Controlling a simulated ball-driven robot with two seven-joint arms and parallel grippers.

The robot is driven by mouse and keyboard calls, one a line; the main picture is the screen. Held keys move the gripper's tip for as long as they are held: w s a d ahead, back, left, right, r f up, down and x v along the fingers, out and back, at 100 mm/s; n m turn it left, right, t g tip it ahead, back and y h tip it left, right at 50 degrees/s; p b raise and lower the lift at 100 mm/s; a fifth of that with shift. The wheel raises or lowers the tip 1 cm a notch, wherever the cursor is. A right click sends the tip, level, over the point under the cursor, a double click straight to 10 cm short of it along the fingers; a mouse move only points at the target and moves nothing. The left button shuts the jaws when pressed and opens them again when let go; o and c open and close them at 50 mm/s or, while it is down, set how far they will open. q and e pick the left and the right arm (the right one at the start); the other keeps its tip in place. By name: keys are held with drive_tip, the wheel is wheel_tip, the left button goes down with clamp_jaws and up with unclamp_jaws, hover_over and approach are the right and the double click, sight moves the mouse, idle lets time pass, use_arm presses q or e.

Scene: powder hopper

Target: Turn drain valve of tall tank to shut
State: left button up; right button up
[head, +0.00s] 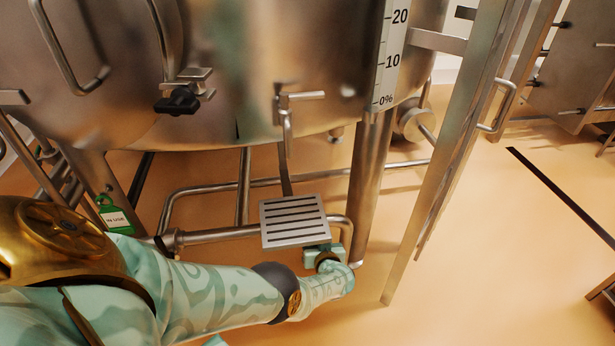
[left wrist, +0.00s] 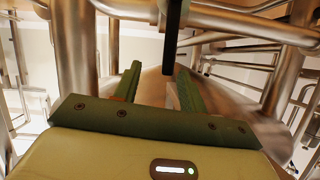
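The tall steel tank (head: 240,60) fills the top of the head view, with a percent scale on its front. My left arm reaches in below it, and my left gripper (head: 317,254) is under the slotted metal plate (head: 293,221), which hides its fingers. In the left wrist view the two green fingers of my left gripper (left wrist: 158,88) are apart with nothing between them that I can see held. A dark upright bar (left wrist: 172,38) comes down from the top, just beyond the fingers and nearer the right one. I cannot tell whether it is the drain valve's handle. My right gripper is out of view.
A steel leg (head: 368,175) and horizontal pipes (head: 220,235) stand close around my left gripper. A slanted steel frame (head: 450,170) rises to its right. A green "IN USE" tag (head: 115,216) hangs at left.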

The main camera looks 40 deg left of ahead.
use_arm(q)
drive_tip(key=p+v, duration=0.3)
drive_tip(key=v, duration=0.3)
drive_tip(key=shift+s+d, duration=0.25)
drive_tip(key=shift+s, duration=0.05)
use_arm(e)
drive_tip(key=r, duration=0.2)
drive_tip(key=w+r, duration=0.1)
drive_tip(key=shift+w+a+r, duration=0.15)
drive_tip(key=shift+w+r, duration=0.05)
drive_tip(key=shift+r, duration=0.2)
